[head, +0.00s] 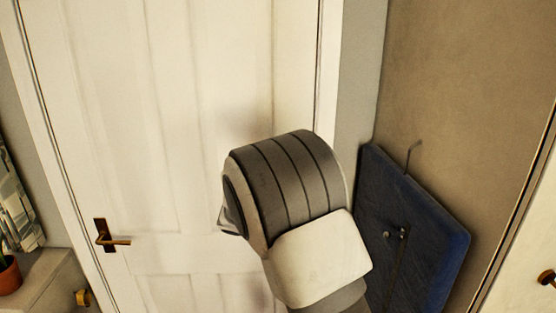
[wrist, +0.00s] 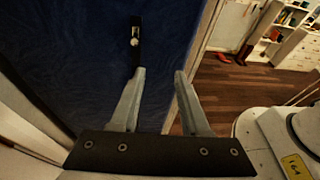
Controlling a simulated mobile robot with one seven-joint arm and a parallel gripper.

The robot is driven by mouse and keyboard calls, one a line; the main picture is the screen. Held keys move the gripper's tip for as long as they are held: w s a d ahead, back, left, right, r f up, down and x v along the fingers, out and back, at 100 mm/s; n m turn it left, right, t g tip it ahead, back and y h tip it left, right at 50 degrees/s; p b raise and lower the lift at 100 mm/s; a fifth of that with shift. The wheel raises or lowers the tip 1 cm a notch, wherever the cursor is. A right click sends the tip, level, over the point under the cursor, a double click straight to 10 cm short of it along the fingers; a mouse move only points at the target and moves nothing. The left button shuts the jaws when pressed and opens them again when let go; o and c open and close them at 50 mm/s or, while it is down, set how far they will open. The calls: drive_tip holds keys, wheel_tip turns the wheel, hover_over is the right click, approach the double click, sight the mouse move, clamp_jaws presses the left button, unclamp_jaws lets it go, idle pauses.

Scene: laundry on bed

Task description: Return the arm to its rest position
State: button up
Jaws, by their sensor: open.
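My arm (head: 290,190) is raised and bent in the middle of the head view, in front of a white door. My gripper (wrist: 160,72) shows in the wrist view with its two pale fingers apart and nothing between them. It is hidden in the head view. A dark blue board (wrist: 80,45) fills much of the wrist view behind the fingers. I cannot tell whether the fingers touch it.
The white door (head: 160,120) has a brass handle (head: 112,236). The blue board (head: 430,240) leans at the wall right of my arm. A potted plant (head: 8,275) stands at the left. Wooden floor (wrist: 240,92) lies open toward a shelf (wrist: 275,30) at the upper right.

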drive_tip(key=s+d+r+m+y, duration=0.2)
drive_tip(key=s+d+m+y, duration=0.2)
drive_tip(key=s+m+y, duration=0.55)
drive_tip(key=s+a+r+m+t+y, duration=0.1)
drive_tip(key=s+a+m+t+y, duration=0.1)
drive_tip(key=s+m+t, duration=0.1)
drive_tip(key=s+a+r+m+t+y, duration=0.2)
drive_tip(key=s+m, duration=0.3)
drive_tip(key=s, duration=0.3)
drive_tip(key=shift+s+a+r+t+y, duration=0.15)
drive_tip(key=shift+a+r+t+y, duration=0.15)
drive_tip(key=shift+a+t+y, duration=0.45)
drive_tip(key=shift+d, duration=0.3)
